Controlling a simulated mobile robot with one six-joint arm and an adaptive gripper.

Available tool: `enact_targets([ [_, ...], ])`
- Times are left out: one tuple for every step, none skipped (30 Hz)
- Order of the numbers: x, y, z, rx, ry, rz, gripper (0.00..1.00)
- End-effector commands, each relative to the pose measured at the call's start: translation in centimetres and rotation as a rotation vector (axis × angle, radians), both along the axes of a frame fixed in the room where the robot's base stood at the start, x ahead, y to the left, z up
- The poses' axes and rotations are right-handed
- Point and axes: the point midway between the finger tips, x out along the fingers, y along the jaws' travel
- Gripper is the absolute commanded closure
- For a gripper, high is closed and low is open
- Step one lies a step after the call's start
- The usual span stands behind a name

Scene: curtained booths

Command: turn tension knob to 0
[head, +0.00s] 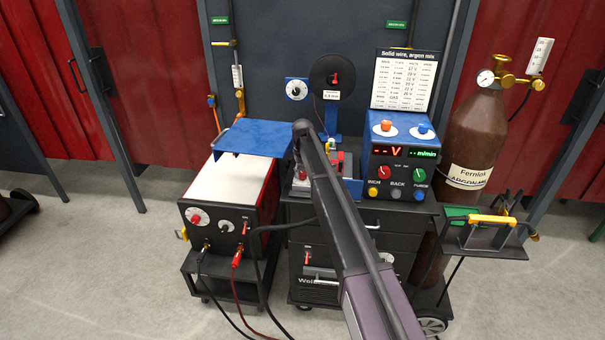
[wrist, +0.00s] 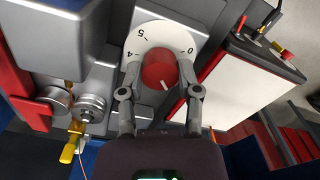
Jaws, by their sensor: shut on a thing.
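The tension knob (wrist: 159,69) is red and round with a white pointer line, on a white dial (wrist: 155,33) in the wrist view. The dial shows 0 at right and 4 and 5 at left, with the figures upside down. Its near part is hidden by the knob and gripper. The pointer line aims toward the bottom of the view, slightly right, and not at the 0. My gripper (wrist: 160,72) is shut on the knob, one finger on each side.
Metal rollers (wrist: 90,105), a yellow lever (wrist: 69,150) and a red lever (wrist: 22,92) lie left of the knob in the wrist view. In the head view, a blue control box (head: 365,160) stands right of my arm and a blue raised lid (head: 252,137) left.

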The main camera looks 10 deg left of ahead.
Motion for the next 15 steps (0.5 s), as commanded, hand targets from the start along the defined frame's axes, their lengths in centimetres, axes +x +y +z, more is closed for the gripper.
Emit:
enact_targets([
  [-0.05, 0.0, -0.02, 0.0, 0.001, 0.041, 1.0],
  [-0.05, 0.0, -0.02, 0.0, 0.001, 0.069, 1.0],
  [-0.06, 0.0, -0.02, 0.0, 0.001, 0.107, 1.0],
  [-0.06, 0.0, -0.02, 0.0, 0.001, 0.136, 1.0],
  [-0.06, 0.0, -0.02, 0.0, 0.001, 0.164, 1.0],
  [-0.06, 0.0, -0.02, 0.0, 0.001, 0.202, 1.0],
  [-0.06, 0.0, -0.02, 0.0, 0.001, 0.231, 1.0],
  [-0.06, 0.0, -0.02, 0.0, 0.001, 0.259, 1.0],
  [-0.06, 0.0, -0.02, -0.001, 0.001, 0.297, 1.0],
  [-0.06, 0.0, -0.02, -0.001, 0.001, 0.326, 1.0],
  [-0.07, -0.01, -0.02, -0.001, 0.001, 0.354, 1.0],
  [-0.07, -0.01, -0.02, 0.0, 0.001, 0.392, 1.0],
  [-0.07, -0.01, -0.02, 0.0, 0.001, 0.421, 1.0],
  [-0.07, -0.01, -0.02, 0.0, 0.001, 0.449, 1.0],
  [-0.07, -0.01, -0.02, 0.0, 0.001, 0.487, 1.0],
])
